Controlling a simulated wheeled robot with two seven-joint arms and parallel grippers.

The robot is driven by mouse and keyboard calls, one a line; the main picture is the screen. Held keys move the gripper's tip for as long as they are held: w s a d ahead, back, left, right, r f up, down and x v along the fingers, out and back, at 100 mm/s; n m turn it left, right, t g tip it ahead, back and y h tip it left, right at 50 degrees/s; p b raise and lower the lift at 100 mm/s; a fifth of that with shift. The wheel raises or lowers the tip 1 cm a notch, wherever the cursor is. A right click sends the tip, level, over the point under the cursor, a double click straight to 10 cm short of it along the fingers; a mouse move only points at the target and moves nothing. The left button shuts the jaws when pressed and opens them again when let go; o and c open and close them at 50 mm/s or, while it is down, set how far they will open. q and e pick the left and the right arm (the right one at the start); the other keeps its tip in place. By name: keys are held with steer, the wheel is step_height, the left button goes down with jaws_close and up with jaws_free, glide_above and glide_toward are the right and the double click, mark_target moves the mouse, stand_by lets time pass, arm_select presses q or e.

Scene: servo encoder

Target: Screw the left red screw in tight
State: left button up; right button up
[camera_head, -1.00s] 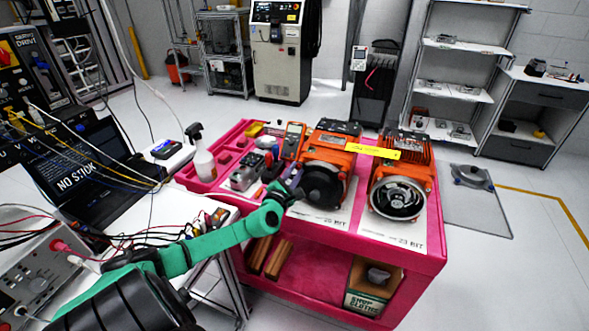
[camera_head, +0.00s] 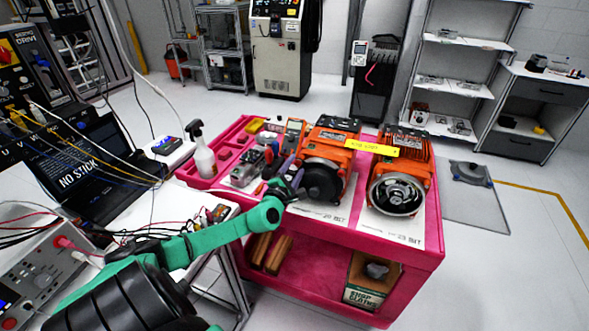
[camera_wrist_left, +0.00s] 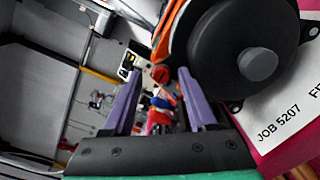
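The left orange motor (camera_head: 333,150) stands on the pink cart, with its black round cover (camera_head: 322,182) facing me. In the left wrist view the black cover (camera_wrist_left: 240,50) fills the upper right. A small red round piece (camera_wrist_left: 160,73) shows beside it, just past my fingertips; it may be the left red screw, but I cannot be sure. My left gripper (camera_head: 289,172) is at the left side of this motor. In the left wrist view its two purple fingers (camera_wrist_left: 158,88) stand apart, with nothing clearly held between them. My right gripper is not in view.
A second orange motor (camera_head: 401,180) stands to the right, with a yellow label (camera_head: 371,148) between the two. The pink cart (camera_head: 350,258) also holds small tools and a spray bottle (camera_head: 201,150) at its left. A laptop (camera_head: 82,160) and wires crowd the left bench.

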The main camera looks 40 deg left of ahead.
arm_select(q)
steer(key=shift+f, duration=0.1)
steer(key=shift+s+d+f, duration=0.1)
steer(key=shift+s+d, duration=0.05)
steer(key=shift+s, duration=0.35)
steer(key=v, duration=1.3)
steer(key=shift+s+d+p, duration=0.2)
steer(key=shift+s+p, duration=0.1)
steer(key=shift+p, duration=0.1)
